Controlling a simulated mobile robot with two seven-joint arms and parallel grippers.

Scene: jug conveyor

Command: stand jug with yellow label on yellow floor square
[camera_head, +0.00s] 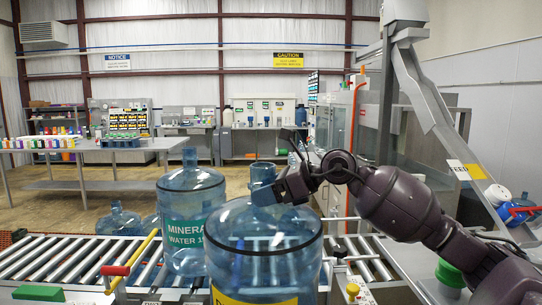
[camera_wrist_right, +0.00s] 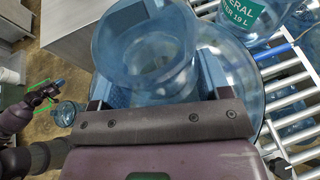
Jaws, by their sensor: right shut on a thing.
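The jug with the yellow label (camera_head: 262,255) is a large clear blue jug at the bottom centre of the head view, upright, its label (camera_head: 255,299) cut by the lower edge. My right gripper (camera_head: 283,188) is shut on its neck (camera_head: 262,178). In the right wrist view the jug's neck (camera_wrist_right: 148,55) sits between the two blue fingers, with the jug's body behind. What is under the jug is hidden. No yellow floor square shows. A dark arm part, apparently my left arm, shows at the left of the wrist view; its gripper (camera_wrist_right: 42,95) is too small to read.
A jug with a green label (camera_head: 190,215) stands on the roller conveyor (camera_head: 50,265) just behind and left. Smaller-looking blue jugs (camera_head: 118,220) stand beyond the conveyor. A grey work table (camera_head: 90,147) is at the back left. Open floor (camera_head: 100,185) lies between.

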